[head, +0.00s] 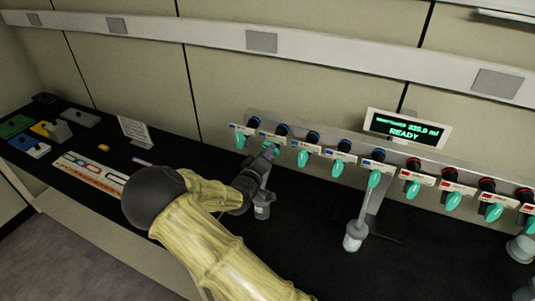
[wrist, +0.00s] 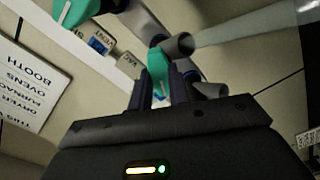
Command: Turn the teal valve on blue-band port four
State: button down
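A row of teal valves runs along the manifold, with blue-banded ports on the left and red-banded ports on the right. My gripper (head: 268,152) is at the second blue-band port from the left, its fingers pointing to the manifold. In the wrist view a teal valve handle (wrist: 157,72) lies between the two fingers of my gripper (wrist: 160,84). The fingers are close to both its sides; whether they press on it is unclear. The fourth blue-band valve from the left (head: 337,168) hangs free. The port numbers are too small to read.
A neighbouring teal valve (wrist: 75,10) shows at upper left in the wrist view. A display (head: 407,128) reads READY. A sign (head: 135,131) and coloured trays stand left.

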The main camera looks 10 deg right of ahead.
jog(key=shift+f+m+b, duration=0.15)
jog(key=shift+m+b, duration=0.25)
jog(key=shift+b, duration=0.15)
jog(key=shift+f+m+b, duration=0.1)
jog(key=shift+m+b, duration=0.7)
jog(key=shift+b, duration=0.3)
jog(key=m+b, duration=0.3)
jog(key=b, duration=0.1)
jog(key=shift+w+a+f+m, duration=0.1)
jog(key=shift+m, duration=0.2)
jog(key=m+b, duration=0.4)
jog(key=shift+r+m+b, duration=0.2)
jog(key=shift+m+b, duration=0.7)
jog(key=shift+b, duration=0.15)
jog(key=shift+a+r, duration=0.1)
jog(key=c, duration=1.3)
grip_release()
